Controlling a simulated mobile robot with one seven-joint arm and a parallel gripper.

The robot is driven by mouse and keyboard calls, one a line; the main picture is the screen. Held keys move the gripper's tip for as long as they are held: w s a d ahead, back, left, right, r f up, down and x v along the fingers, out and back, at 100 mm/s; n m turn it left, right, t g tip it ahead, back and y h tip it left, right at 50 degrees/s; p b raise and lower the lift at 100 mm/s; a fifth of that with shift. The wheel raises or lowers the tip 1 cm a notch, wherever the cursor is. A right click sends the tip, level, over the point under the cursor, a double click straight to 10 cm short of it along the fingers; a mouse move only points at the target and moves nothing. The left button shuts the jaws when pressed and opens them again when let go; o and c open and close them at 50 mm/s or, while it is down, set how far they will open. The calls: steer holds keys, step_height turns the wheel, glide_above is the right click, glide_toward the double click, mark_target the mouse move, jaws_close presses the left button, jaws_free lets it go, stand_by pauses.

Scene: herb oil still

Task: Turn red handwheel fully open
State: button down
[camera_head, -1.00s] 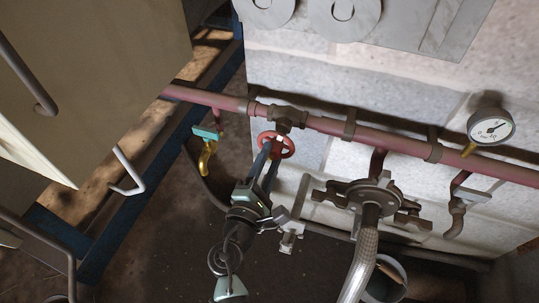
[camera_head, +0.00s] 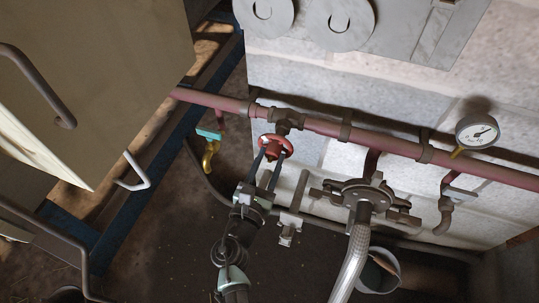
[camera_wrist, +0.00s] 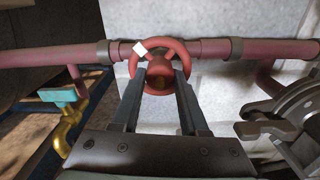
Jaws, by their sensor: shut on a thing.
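The red handwheel (camera_head: 276,146) is on a valve of the pink pipe (camera_head: 323,128), in the middle of the head view. In the wrist view the red handwheel (camera_wrist: 160,62) is straight ahead, with a small white patch on its upper left rim. My gripper (camera_head: 269,158) reaches up to the wheel from below. In the wrist view the two dark fingers of my gripper (camera_wrist: 158,88) stand on either side of the wheel's lower part and are shut on it. The fingertips are partly hidden against the rim.
A brass tap with a teal handle (camera_head: 209,148) is at the left of the wheel. A dark flange (camera_head: 362,195) with a braided hose is at the right. A pressure gauge (camera_head: 477,131) is on the far right. A bucket (camera_head: 380,273) stands on the floor.

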steer(key=n+p, duration=0.2)
steer(key=n, duration=0.3)
steer(key=shift+r+n+p, duration=0.1)
steer(key=shift+n+p, duration=0.2)
steer(key=shift+p, duration=0.1)
steer(key=n+p, duration=0.2)
steer(key=n, duration=0.3)
stand_by(0.3)
steer(key=shift+c, duration=2.1)
jaws_free()
steer(key=p+v, duration=0.2)
steer(key=v, duration=1.1)
